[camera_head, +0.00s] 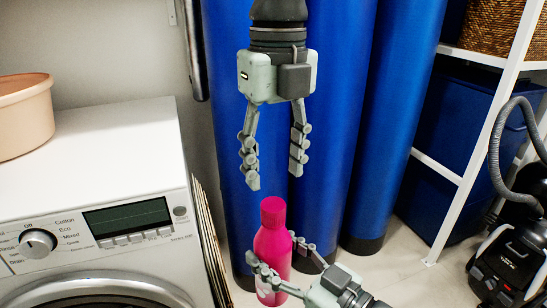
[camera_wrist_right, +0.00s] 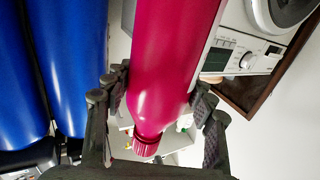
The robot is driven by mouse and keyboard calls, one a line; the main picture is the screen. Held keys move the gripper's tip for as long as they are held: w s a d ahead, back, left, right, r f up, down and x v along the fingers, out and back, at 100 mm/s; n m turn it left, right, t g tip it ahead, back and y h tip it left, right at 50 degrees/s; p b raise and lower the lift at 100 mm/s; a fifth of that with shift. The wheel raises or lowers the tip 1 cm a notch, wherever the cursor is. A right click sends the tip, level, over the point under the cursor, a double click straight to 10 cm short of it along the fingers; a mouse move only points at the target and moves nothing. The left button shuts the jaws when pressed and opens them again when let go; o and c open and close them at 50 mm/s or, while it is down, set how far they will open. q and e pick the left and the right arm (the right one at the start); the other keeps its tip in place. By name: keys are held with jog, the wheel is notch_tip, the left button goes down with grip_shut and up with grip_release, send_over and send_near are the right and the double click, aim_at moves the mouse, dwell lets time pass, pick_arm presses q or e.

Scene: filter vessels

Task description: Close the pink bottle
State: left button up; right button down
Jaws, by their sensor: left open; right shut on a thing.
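The pink bottle (camera_head: 272,244) stands upright, held in my right gripper (camera_head: 274,252), whose fingers close around its body from the lower right. The pink cap (camera_head: 273,207) sits at the bottle's top; I cannot tell whether it is tight. My left gripper (camera_head: 274,174) is open and empty, pointing down directly above the cap with a small gap. In the right wrist view the bottle (camera_wrist_right: 172,65) lies between the two dark fingers of my right gripper (camera_wrist_right: 160,92), and its ribbed cap (camera_wrist_right: 146,146) points toward the picture's bottom.
A white washing machine (camera_head: 100,170) with a peach tub (camera_head: 24,117) on top stands at left. Tall blue vessels (camera_head: 325,140) rise behind the bottle. A white shelf rack (camera_head: 480,155) and a black vacuum cleaner (camera_head: 508,262) are at right. Some floor is clear between.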

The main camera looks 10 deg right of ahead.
aim_at(273, 204)
pick_arm(q)
jog(key=n, duration=0.7)
jog(key=shift+w+a+r, duration=0.15)
jog(key=shift+w+r, duration=0.05)
jog(key=shift+f, duration=4)
